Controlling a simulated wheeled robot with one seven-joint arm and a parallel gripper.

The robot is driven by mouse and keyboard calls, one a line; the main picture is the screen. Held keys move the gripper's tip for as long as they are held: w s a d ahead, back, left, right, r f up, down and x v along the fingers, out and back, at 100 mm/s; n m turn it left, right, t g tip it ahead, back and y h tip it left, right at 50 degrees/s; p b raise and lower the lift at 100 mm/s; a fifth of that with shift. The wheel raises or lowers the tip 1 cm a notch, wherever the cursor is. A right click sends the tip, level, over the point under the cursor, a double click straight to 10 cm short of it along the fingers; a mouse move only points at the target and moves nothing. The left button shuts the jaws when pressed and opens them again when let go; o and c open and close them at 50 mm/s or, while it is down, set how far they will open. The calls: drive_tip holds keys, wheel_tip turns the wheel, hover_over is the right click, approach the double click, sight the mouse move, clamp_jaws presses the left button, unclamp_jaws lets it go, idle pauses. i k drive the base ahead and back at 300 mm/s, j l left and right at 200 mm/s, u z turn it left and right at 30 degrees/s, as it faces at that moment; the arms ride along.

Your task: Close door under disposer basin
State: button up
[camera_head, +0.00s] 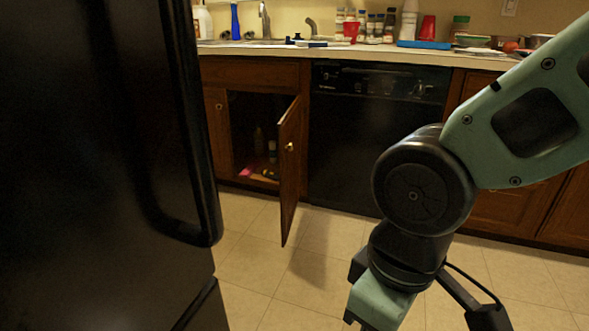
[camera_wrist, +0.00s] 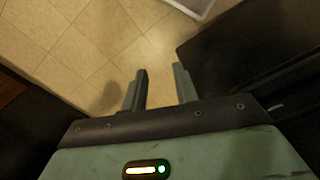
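The brown wooden cabinet door (camera_head: 289,165) under the sink stands wide open in the head view, swung out into the room on its right-hand hinge side. It has a small round brass knob (camera_head: 290,147). The dark cabinet opening (camera_head: 245,130) shows bottles and a pink item inside. My gripper (camera_wrist: 160,88) is open and empty in the wrist view, its two fingers apart above the tiled floor. In the head view my arm hangs at the right, in front of the dishwasher, and the gripper's fingertips are mostly cut off by the bottom edge. The gripper is apart from the door.
A black fridge (camera_head: 90,170) with a handle fills the left foreground. A black dishwasher (camera_head: 345,140) stands right of the open door. The counter (camera_head: 350,54) carries bottles, cups and dishes. Tiled floor (camera_head: 300,285) before the door is clear.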

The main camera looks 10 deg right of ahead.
sight(290, 126)
drive_tip(key=i+l+u, duration=0.25)
drive_tip(key=i+l, duration=0.2)
drive_tip(key=i+l+u, duration=0.3)
drive_tip(key=l, duration=0.3)
drive_tip(key=i, duration=0.1)
